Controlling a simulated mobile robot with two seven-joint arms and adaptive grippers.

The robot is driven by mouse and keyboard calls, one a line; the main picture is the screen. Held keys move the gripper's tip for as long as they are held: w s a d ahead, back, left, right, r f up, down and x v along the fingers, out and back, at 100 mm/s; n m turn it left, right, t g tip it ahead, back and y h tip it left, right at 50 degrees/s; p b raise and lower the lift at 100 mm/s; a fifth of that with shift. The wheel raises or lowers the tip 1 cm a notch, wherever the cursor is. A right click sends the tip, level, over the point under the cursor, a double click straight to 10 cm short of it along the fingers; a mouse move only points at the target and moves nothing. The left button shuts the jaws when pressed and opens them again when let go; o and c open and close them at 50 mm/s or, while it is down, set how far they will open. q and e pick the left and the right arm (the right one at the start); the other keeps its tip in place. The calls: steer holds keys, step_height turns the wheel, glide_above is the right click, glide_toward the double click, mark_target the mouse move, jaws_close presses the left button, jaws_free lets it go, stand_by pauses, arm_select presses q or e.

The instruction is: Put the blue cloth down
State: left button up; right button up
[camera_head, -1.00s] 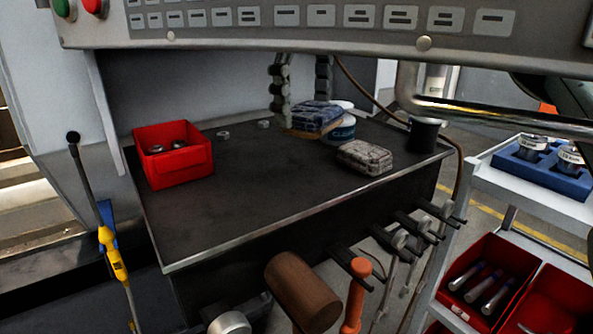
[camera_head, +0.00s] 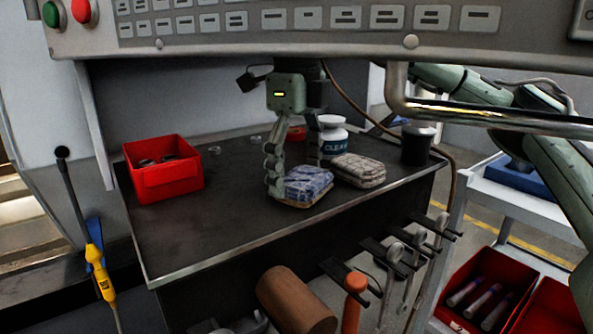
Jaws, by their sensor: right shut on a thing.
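The blue cloth (camera_head: 308,183) is a folded, patterned blue-and-white bundle with a brownish lower edge. My right gripper (camera_head: 291,177) points down and is shut on the cloth. One finger shows at its left side, and the other is partly hidden behind it. My left gripper is not in view.
A folded grey-beige cloth (camera_head: 357,170) lies just right of the blue one. A red bin (camera_head: 164,172) stands left. The front-left worktop is clear. A control panel (camera_head: 350,22) overhangs above.

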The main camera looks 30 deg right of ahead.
mark_target(296, 173)
steer(key=shift+f, duration=0.2)
steer(key=o, duration=1.2)
steer(key=shift+r, duration=0.1)
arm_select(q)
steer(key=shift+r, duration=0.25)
arm_select(e)
steer(key=shift+r, duration=0.25)
step_height(296, 173, up, 4)
steer(key=shift+r+p, duration=0.25)
steer(key=shift+p, duration=0.25)
step_height(296, 173, up, 2)
steer(key=shift+r, duration=0.1)
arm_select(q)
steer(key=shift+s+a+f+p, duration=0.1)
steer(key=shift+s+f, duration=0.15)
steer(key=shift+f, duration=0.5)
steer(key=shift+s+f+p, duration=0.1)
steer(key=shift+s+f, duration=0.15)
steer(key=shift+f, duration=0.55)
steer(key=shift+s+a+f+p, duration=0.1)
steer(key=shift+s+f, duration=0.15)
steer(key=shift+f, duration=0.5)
arm_select(e)
steer(key=shift+r, duration=0.25)
